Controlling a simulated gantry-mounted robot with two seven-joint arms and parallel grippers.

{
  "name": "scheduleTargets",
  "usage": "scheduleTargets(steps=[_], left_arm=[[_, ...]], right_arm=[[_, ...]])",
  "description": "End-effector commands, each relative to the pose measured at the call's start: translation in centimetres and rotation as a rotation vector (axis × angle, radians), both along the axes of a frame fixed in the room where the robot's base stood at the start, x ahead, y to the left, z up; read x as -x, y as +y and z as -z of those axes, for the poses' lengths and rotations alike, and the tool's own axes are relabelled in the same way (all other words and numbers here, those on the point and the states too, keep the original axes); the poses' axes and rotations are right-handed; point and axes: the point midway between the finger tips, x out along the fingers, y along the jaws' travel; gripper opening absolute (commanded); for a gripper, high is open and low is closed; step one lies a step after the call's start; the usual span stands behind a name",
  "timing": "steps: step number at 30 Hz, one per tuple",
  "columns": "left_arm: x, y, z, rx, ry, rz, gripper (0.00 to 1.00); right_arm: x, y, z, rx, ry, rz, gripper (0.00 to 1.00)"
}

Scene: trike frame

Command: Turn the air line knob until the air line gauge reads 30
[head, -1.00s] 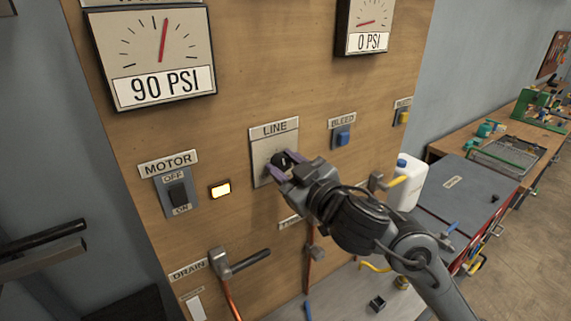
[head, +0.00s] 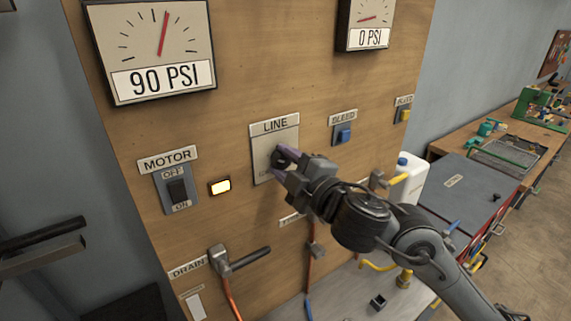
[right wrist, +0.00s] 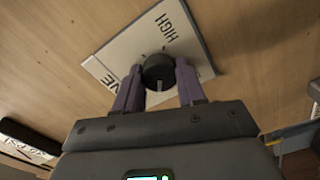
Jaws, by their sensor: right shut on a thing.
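The black air line knob (head: 281,158) sits on a pale plate (head: 262,147) under the LINE label on the wooden panel. My right gripper (head: 283,161) is shut on the knob. In the right wrist view the knob (right wrist: 158,72) is between the two purple fingers of the gripper (right wrist: 159,82), and the word HIGH shows on the plate. The right gauge (head: 367,24) reads 0 PSI; its name label is out of frame. The left gauge (head: 154,48) reads 90 PSI.
A motor switch (head: 177,190) and a lit amber lamp (head: 220,186) are left of the knob. A drain lever (head: 240,261) is below. A blue bleed button (head: 343,134) is to the right.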

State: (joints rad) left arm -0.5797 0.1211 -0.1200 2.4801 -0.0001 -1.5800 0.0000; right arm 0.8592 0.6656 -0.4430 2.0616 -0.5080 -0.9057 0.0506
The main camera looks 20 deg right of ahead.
Motion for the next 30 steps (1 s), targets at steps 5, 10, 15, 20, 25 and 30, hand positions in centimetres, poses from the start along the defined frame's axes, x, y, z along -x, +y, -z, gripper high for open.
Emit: scheduleTargets(steps=[5,10,15,20,25,30], left_arm=[[0.01,0.14,0.12,-0.005,0.000,0.004,0.00],[0.02,0.14,0.13,-0.005,0.000,0.004,0.00],[0.01,0.10,0.13,-0.004,0.000,0.003,0.00],[0.01,-0.02,0.12,0.001,0.000,-0.001,0.00],[0.00,-0.17,0.10,0.008,0.000,-0.005,0.00],[0.00,-0.19,0.10,0.008,0.000,-0.006,0.00]], right_arm=[[0.00,-0.01,0.03,0.037,-0.009,0.000,0.09],[-0.01,0.00,0.02,0.048,-0.011,0.000,0.09],[0.00,0.00,0.02,0.048,-0.011,0.000,0.09],[0.00,0.00,0.02,0.047,-0.011,0.000,0.44],[0.00,0.00,0.02,0.047,-0.011,0.000,0.65],[0.00,-0.01,0.01,0.046,-0.011,0.000,0.65]])
